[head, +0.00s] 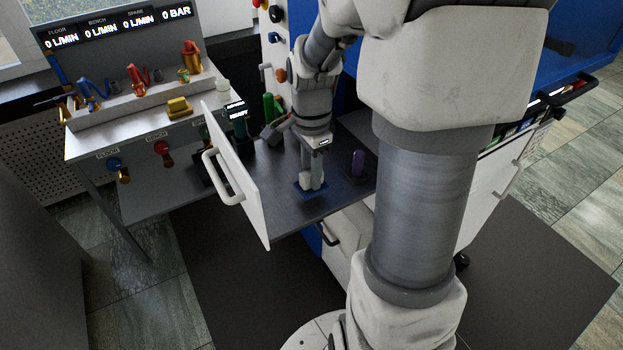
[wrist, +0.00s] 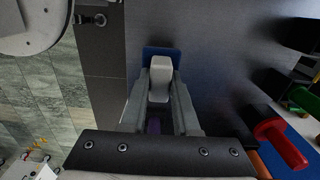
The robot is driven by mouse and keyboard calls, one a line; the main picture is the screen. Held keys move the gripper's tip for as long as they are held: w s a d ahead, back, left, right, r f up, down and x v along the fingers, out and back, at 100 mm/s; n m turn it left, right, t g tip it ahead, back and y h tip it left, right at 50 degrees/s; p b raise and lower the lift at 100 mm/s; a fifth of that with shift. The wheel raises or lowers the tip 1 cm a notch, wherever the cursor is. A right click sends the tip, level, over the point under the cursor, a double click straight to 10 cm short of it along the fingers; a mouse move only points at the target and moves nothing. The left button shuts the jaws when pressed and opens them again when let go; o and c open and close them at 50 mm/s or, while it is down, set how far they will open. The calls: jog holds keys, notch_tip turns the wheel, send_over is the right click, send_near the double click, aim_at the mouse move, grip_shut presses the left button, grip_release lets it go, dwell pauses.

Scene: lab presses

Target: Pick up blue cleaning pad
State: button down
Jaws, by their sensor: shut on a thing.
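The blue cleaning pad (head: 318,193) lies flat on a dark grey surface (head: 325,208) in the head view, with a pale block-shaped handle on top. In the wrist view its blue base (wrist: 162,52) shows beyond the fingertips, and the pale handle (wrist: 160,72) stands between them. My gripper (wrist: 160,88) is shut on the handle from both sides. In the head view my gripper (head: 313,172) points down over the pad and hides part of it. I cannot tell whether the pad touches the surface.
A purple upright object (head: 357,162) stands just right of the pad. A white panel with a handle (head: 232,180) stands to the left. Green objects (head: 270,112) sit behind. A bench with coloured fittings (head: 140,112) stands at the far left.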

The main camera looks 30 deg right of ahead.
jog(key=s+d+r+p, duration=0.1)
jog(key=s+d+r, duration=0.1)
jog(key=d+r, duration=0.6)
jog(key=d, duration=0.3)
jog(key=shift+d+r, duration=0.15)
jog(key=shift+d, duration=0.15)
jog(key=c, duration=1.3)
grip_release()
jog(key=shift+c, duration=0.2)
grip_shut()
jog(key=shift+w+a, duration=0.1)
